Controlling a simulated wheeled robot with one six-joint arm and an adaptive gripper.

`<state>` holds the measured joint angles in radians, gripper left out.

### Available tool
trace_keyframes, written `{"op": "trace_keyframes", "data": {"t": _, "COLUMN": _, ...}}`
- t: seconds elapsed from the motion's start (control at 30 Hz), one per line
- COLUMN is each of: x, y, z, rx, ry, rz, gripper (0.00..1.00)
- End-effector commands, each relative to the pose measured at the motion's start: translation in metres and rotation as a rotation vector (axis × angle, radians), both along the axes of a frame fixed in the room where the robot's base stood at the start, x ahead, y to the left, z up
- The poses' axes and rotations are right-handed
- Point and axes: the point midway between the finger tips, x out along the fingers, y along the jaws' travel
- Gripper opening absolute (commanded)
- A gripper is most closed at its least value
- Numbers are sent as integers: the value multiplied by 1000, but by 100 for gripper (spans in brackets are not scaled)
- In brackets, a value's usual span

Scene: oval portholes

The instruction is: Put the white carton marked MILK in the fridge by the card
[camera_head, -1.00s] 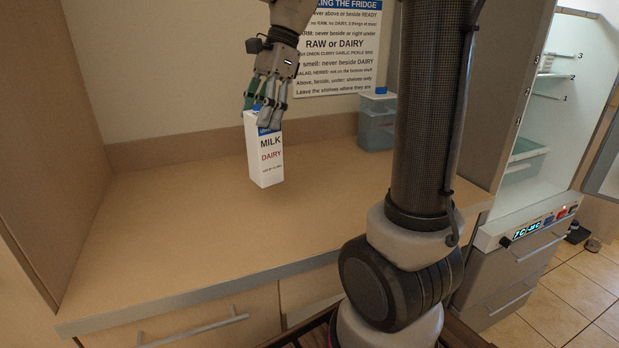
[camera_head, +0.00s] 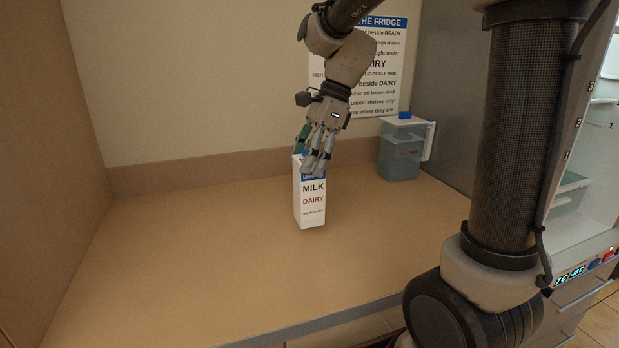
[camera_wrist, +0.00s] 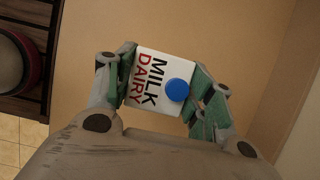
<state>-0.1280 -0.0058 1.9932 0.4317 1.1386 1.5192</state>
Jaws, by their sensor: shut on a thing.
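The white carton marked MILK and DAIRY (camera_head: 311,207) is upright over the counter in the head view. Whether its base touches the counter is hard to tell. My gripper (camera_head: 317,163) is shut on its top from above. In the wrist view the carton (camera_wrist: 150,82) with its blue cap sits between the two fingers of my gripper (camera_wrist: 163,85). The fridge (camera_head: 590,160) stands open at the right edge, partly hidden behind my arm. The card (camera_head: 385,75) hangs on the back wall, partly covered by my arm.
A clear blue-tinted container (camera_head: 402,150) with a blue cap stands at the counter's back right. The wooden counter (camera_head: 190,260) is otherwise clear. A side panel (camera_head: 440,90) separates it from the fridge. A greenish bin (camera_head: 568,190) shows inside the fridge.

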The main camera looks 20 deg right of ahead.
Motion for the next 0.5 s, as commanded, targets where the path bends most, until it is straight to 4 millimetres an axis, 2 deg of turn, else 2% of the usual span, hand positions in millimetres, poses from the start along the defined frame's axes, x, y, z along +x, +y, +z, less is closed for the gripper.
{"op": "trace_keyframes", "data": {"t": 0.3, "x": 0, "y": 0, "z": -36, "rx": 0, "ry": 0, "rz": 0, "gripper": 0}}
{"op": "trace_keyframes", "data": {"t": 0.5, "x": 0, "y": 0, "z": -37, "rx": 0, "ry": -1, "rz": 1, "gripper": 0}}
